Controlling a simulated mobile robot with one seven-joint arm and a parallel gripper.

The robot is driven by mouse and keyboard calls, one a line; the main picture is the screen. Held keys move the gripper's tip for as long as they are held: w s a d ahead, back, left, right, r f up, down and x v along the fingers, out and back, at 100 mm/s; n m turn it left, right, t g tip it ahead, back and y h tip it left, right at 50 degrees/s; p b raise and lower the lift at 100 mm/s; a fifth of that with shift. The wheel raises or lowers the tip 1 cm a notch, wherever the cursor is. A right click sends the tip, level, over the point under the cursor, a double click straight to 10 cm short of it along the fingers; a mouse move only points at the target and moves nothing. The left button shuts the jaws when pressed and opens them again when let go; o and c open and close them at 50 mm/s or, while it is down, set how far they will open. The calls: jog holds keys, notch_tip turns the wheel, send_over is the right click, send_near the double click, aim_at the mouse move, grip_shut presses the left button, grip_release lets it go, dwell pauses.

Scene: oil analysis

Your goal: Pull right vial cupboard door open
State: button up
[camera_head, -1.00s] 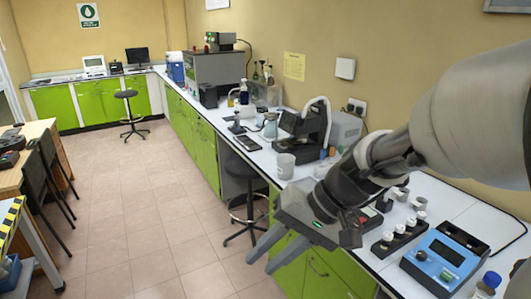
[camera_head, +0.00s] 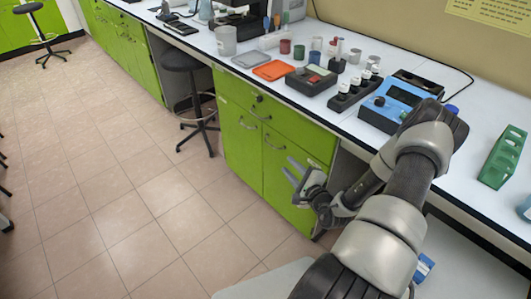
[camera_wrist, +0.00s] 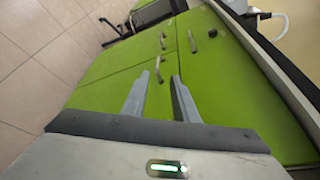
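The right vial cupboard door (camera_head: 277,186) is green and looks shut, under the counter. Its curved metal handle (camera_head: 274,144) is left of and above my gripper (camera_head: 290,168) in the head view. In the wrist view the right door (camera_wrist: 100,97) lies beyond the fingers, and its handle (camera_wrist: 158,70) shows close to the gap between the fingertips (camera_wrist: 160,76). My gripper is open with nothing between its fingers. It looks apart from the handle; the exact distance is hard to tell.
The left door (camera_head: 240,148) and a drawer (camera_head: 285,125) with its own handle adjoin the right door. A stool (camera_head: 195,100) stands left of the cupboard. The counter above holds a blue device (camera_head: 395,105) and an orange tray (camera_head: 273,70). The floor (camera_head: 150,210) in front is clear.

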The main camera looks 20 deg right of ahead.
jog(key=f+b+x, duration=0.1)
jog(key=b+x, duration=0.3)
jog(key=x, duration=1.3)
jog(key=shift+d+b, duration=0.25)
jog(key=shift+b, duration=0.1)
grip_shut()
dwell(0.6)
